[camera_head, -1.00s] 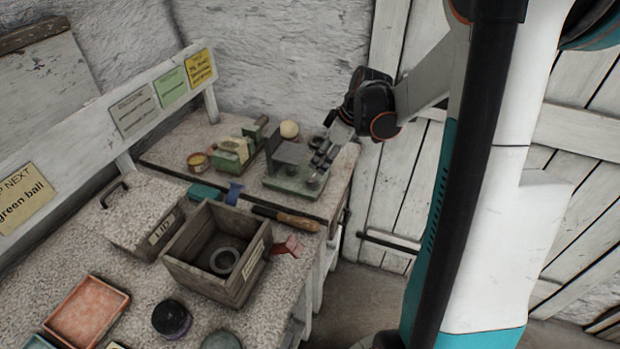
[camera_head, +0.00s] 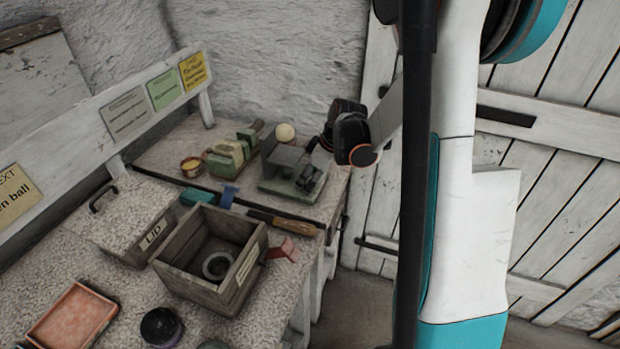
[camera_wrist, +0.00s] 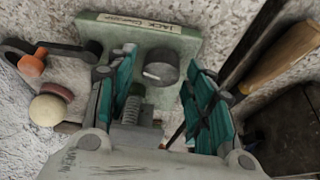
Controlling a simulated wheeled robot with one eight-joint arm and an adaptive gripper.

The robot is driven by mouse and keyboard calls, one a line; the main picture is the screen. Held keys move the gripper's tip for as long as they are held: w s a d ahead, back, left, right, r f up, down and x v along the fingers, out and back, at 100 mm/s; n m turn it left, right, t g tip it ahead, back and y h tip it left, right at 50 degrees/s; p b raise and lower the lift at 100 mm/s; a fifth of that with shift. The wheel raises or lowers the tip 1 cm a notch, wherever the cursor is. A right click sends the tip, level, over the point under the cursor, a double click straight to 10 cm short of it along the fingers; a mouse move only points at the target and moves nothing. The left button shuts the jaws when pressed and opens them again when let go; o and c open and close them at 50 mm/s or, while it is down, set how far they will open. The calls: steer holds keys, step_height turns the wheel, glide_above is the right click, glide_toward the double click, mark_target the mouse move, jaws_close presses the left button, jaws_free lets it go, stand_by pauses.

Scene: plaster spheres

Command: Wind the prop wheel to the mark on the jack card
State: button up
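The prop wheel looks to be the round dark grey knob (camera_wrist: 161,66) with a pale mark on its face, on a pale green base plate (camera_wrist: 192,45) lettered "JACK" and more that I cannot read. In the head view this device (camera_head: 285,188) stands at the back right of the bench. My gripper (camera_wrist: 160,75) is open, its teal-padded fingers on either side of the knob with gaps showing; it also shows over the device in the head view (camera_head: 311,180). A threaded screw (camera_wrist: 131,108) shows between the fingers. Several cards hang on the board, including a yellow one (camera_head: 193,70), too small to read.
A pale ball (camera_wrist: 46,110) and an orange-knobbed lever (camera_wrist: 32,65) lie left of the device in the wrist view. A wooden-handled tool (camera_wrist: 283,57) lies right. An open wooden box (camera_head: 172,273) and a lidded box (camera_head: 112,205) stand nearer on the bench.

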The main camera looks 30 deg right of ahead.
steer(key=c, duration=0.7)
steer(key=shift+o, duration=0.2)
steer(key=shift+m, duration=0.4)
steer(key=m+h, duration=0.1)
steer(key=m, duration=0.1)
steer(key=m+t, duration=0.1)
steer(key=m, duration=0.1)
steer(key=shift+a+m+h, duration=0.2)
steer(key=shift+m+h, duration=0.1)
steer(key=shift+h, duration=0.1)
steer(key=m+h, duration=0.2)
steer(key=m, duration=0.3)
steer(key=o, duration=1.1)
steer(key=shift+c, duration=0.2)
